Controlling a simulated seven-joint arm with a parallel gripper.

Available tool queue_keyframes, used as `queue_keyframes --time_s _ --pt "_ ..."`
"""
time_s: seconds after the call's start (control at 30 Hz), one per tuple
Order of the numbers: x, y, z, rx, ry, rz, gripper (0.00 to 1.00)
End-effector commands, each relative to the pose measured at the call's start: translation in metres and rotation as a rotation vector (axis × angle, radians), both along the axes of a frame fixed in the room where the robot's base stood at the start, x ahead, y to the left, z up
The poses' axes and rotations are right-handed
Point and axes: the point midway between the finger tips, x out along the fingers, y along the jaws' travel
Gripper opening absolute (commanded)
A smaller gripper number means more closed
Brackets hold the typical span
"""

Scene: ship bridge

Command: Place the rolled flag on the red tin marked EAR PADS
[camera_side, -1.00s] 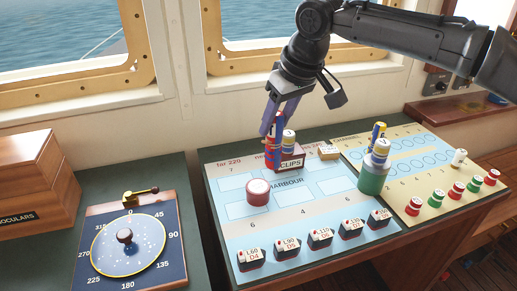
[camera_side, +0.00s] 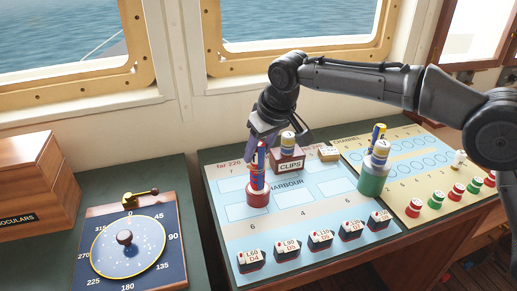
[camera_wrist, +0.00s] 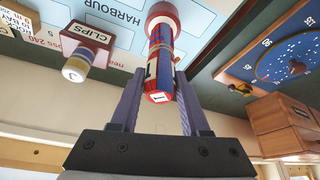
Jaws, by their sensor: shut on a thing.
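The rolled flag (camera_side: 258,168), red and blue with a white end marked 1, is upright between the fingers of my gripper (camera_side: 262,150). In the wrist view the flag (camera_wrist: 160,62) is clasped between both fingers of my gripper (camera_wrist: 159,85). The red tin (camera_side: 258,197) stands on the HARBOUR sheet, directly below the flag. The flag's lower end meets the tin's top in the picture; I cannot tell whether it rests there or hovers just above. The red tin shows at the top of the wrist view (camera_wrist: 161,13). Its lettering cannot be read.
A dark red CLIPS box (camera_side: 287,161) with a white, blue and yellow roll on it stands close behind, to the right. A green tin (camera_side: 373,180) with a roll on top stands further right. Several ship-shaped blocks (camera_side: 320,237) line the front. The sheet left of the tin is clear.

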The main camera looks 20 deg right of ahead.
Motion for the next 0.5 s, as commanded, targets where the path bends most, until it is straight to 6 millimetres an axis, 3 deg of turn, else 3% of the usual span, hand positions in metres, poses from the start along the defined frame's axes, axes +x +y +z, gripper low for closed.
queue_keyframes --time_s 0.17,0.2,0.3,0.33,0.5 --pt "-0.0002 -0.0001 -0.0031 0.000 0.001 0.000 0.00" --pt "-0.0002 -0.0001 -0.0031 0.000 0.001 0.000 0.53" --pt "-0.0002 -0.0001 -0.0030 0.000 0.001 0.000 0.71" --pt "-0.0002 -0.0001 -0.0030 0.000 0.001 0.000 0.76" --pt "-0.0001 -0.0001 -0.0028 0.000 0.001 0.000 0.76"
